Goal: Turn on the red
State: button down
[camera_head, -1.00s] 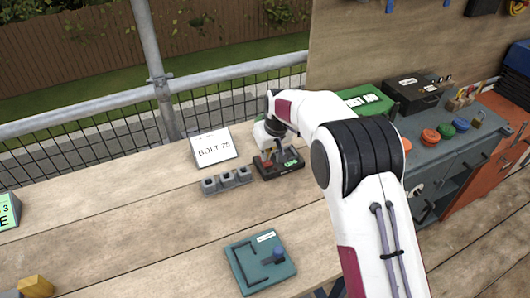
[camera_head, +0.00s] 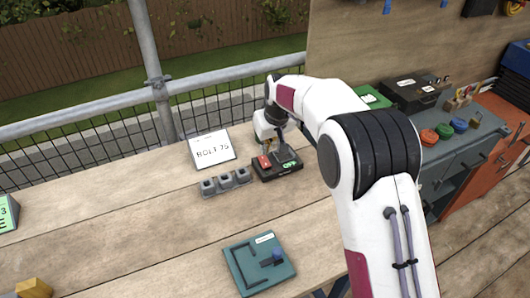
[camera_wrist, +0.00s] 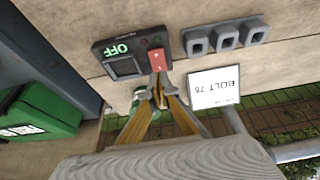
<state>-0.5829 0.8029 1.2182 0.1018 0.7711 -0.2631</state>
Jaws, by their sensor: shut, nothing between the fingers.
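A black switch box (camera_head: 280,173) lies on the wooden bench with a red rocker switch (camera_head: 264,162) at its left and a green lit display (camera_head: 291,165). In the wrist view the display (camera_wrist: 119,49) reads OFF, upside down, and the red switch (camera_wrist: 157,61) is beside it. My gripper (camera_wrist: 158,77) is shut and empty, its fingertips at the near edge of the red switch. I cannot tell whether they touch it. In the head view my gripper (camera_head: 269,150) is above the back of the box, partly hidden by my arm.
A white sign reading BOLT (camera_head: 212,149) and a row of grey sockets (camera_head: 226,182) stand left of the box. A teal board with a blue knob (camera_head: 259,264) lies nearer. A green case (camera_head: 371,97) and a black case (camera_head: 416,92) are at the right. The left bench is mostly clear.

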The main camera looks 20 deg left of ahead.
jog(key=v, duration=0.9)
jog(key=shift+w+a, duration=0.1)
jog(key=shift+w+a+r, duration=0.35)
jog(key=shift+w+a, duration=0.05)
jog(key=shift+a, duration=0.05)
jog(key=shift+f, duration=0.1)
dwell(0.4)
send_over(261, 157)
jog(key=d, duration=0.1)
jog(key=f, duration=0.7)
jog(key=s+f, duration=0.1)
jog(key=f, duration=0.3)
jog(key=shift+f, duration=0.15)
jog(key=shift+w+f, duration=0.2)
jog(key=shift+f, duration=0.7)
jog(key=shift+a+f, duration=0.1)
